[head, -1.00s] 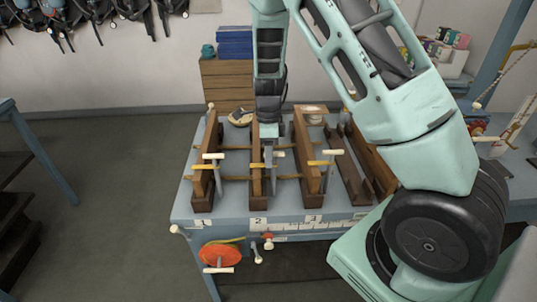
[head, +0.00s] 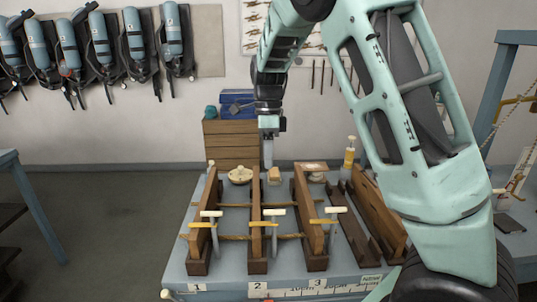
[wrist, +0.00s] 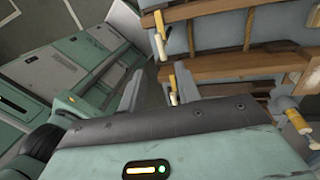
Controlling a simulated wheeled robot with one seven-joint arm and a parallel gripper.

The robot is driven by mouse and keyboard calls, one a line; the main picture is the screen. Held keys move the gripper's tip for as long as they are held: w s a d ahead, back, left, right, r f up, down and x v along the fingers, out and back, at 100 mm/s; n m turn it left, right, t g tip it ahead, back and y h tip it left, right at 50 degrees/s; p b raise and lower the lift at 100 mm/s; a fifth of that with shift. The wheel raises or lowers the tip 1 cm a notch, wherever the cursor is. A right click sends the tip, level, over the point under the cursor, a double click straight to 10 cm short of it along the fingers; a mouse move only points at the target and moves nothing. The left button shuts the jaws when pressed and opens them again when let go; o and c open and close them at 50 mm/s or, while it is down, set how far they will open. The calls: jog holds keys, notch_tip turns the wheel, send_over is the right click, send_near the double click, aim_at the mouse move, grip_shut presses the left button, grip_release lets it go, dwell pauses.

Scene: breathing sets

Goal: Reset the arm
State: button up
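My arm reaches across the top of the head view, and my gripper (head: 268,160) points down above the back part of the workbench (head: 230,278). It is above the wooden racks, near a small tan block (head: 274,175), and I see nothing held in it. In the wrist view the two grey fingers of my gripper (wrist: 160,88) stand apart with an empty gap between them. The head view shows the gripper edge-on, so the gap does not show there.
Wooden racks (head: 256,235) with upright T-handled clamps (head: 273,225) fill the bench. A wooden crate (head: 231,145) with blue boxes (head: 238,103) stands behind. Breathing sets (head: 135,40) hang on the wall. The floor (head: 100,220) at left is clear.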

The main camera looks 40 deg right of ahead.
jog(key=shift+w+d+r, duration=0.1)
jog(key=shift+r, duration=0.45)
jog(key=s+a+f+n+b, duration=0.1)
jog(key=s+a+f+n, duration=0.1)
jog(key=s+a+n, duration=0.45)
jog(key=s+a+f+n+b, duration=0.2)
jog(key=s+a+f+n, duration=0.1)
jog(key=a+n, duration=0.6)
jog(key=s+a+f+n+t+b, duration=0.1)
jog(key=s+a+f+n, duration=0.1)
jog(key=s+a+n, duration=0.3)
jog(key=s+a+f+n+b, duration=0.1)
jog(key=s+a+f+n, duration=0.2)
jog(key=s+n, duration=0.9)
jog(key=shift+s+a+t+h, duration=0.3)
jog(key=shift+s+a+t, duration=0.1)
jog(key=shift+s+a, duration=0.4)
jog(key=shift+w+f, duration=0.1)
